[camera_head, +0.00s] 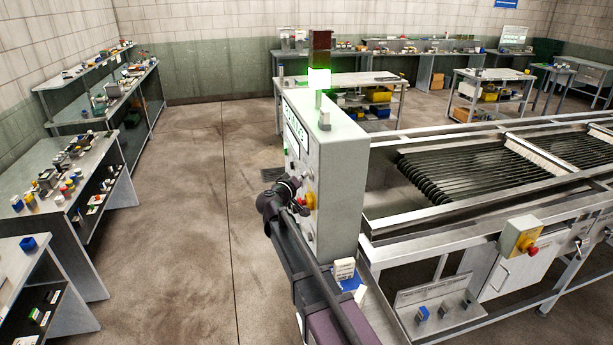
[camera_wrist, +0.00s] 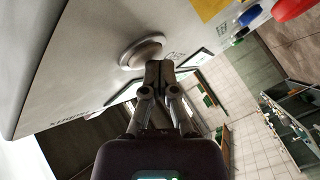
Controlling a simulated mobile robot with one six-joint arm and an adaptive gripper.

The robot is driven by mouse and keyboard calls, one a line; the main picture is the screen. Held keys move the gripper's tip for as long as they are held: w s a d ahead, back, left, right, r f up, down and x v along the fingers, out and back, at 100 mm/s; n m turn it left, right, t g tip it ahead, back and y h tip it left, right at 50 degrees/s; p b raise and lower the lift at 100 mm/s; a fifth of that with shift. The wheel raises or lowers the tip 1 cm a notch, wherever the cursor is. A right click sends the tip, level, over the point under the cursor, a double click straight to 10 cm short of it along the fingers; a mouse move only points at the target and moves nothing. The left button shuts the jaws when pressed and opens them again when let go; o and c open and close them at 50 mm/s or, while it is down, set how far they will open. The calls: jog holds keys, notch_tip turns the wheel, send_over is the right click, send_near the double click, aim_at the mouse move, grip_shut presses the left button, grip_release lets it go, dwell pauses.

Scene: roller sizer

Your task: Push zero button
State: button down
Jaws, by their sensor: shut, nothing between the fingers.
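Lettering beside the tips is partly hidden, and I cannot read which control is zero. In the head view my gripper (camera_head: 294,188) is at the panel face.
A red button (camera_wrist: 292,8) and a blue one (camera_wrist: 248,15) stick out near a yellow plate (camera_wrist: 208,8). A signal tower (camera_head: 319,78) glows green on the box. The roller bed (camera_head: 480,175) extends right. The floor (camera_head: 190,200) left of the box is clear.

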jog(key=shift+a, duration=0.1)
jog(key=shift+s+a, duration=0.2)
jog(key=shift+a, duration=0.6)
jog(key=shift+a, duration=0.1)
jog(key=a, duration=0.2)
jog(key=s+a, duration=0.1)
jog(key=a, duration=0.1)
jog(key=shift+a, duration=0.35)
jog(key=shift+f, duration=0.1)
dwell(0.7)
